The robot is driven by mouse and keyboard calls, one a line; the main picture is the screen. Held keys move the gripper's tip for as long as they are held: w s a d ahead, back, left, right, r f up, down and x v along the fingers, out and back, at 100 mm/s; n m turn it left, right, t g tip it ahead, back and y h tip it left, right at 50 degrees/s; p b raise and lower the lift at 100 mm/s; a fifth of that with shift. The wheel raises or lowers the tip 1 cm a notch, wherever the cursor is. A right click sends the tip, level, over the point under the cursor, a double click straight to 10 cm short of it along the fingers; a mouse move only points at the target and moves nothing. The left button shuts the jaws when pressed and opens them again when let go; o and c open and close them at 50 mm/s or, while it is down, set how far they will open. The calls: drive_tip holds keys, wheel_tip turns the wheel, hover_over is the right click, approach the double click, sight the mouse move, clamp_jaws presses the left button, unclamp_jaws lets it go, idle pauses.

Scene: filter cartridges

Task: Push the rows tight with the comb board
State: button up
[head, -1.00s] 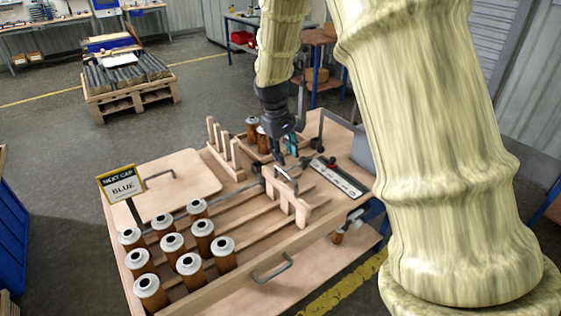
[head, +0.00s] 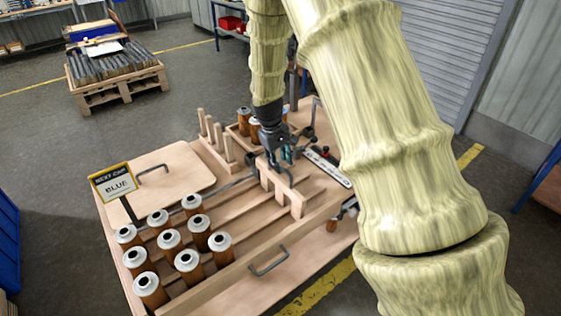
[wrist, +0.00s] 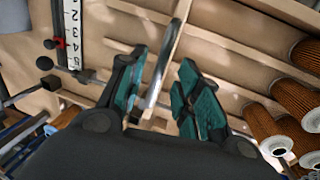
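The comb board (head: 296,205) is a pale wooden board with a grey arched handle, standing across the lanes of the wooden tray (head: 222,272). Several brown filter cartridges with pale caps (head: 187,262) stand in rows at the tray's left end, apart from the board. My gripper (head: 282,163) is down at the board's handle. In the wrist view, the grey handle (wrist: 162,68) runs between the teal finger pads of my gripper (wrist: 166,92). A gap shows beside the handle, so the fingers look open around it. Cartridges also show at the right of the wrist view (wrist: 295,100).
A "NEXT CAP BLUE" sign (head: 113,183) stands at the left corner. A wooden lid with a handle (head: 160,180) lies behind the lanes. A pegged wooden rack (head: 215,142) and more cartridges (head: 244,120) stand at the back. A ruler (head: 328,167) lies right of the board.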

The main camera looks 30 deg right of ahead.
drive_tip(key=shift+d+f, duration=0.15)
drive_tip(key=shift+f, duration=0.7)
drive_tip(key=shift+c, duration=0.3)
clamp_jaws()
